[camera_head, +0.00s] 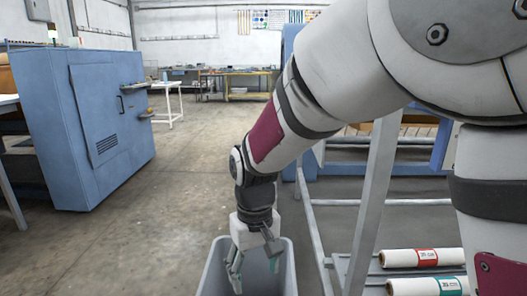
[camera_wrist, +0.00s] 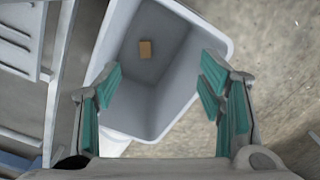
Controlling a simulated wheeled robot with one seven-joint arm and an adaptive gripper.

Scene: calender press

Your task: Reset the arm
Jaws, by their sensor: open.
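My gripper (camera_head: 254,266) hangs at the end of my arm over a grey bin (camera_head: 287,284) at the bottom of the head view. Its fingers have teal pads. In the wrist view my gripper (camera_wrist: 162,98) is open, with a wide gap and nothing between the fingers. The grey bin (camera_wrist: 212,38) lies below and between them.
A blue machine cabinet (camera_head: 100,135) stands at the left. At the right, a metal frame (camera_head: 372,200) holds white rolls with red (camera_head: 425,257) and green labels (camera_head: 450,285). Tables (camera_head: 245,85) stand at the back. The concrete floor (camera_head: 165,220) between cabinet and bin is clear.

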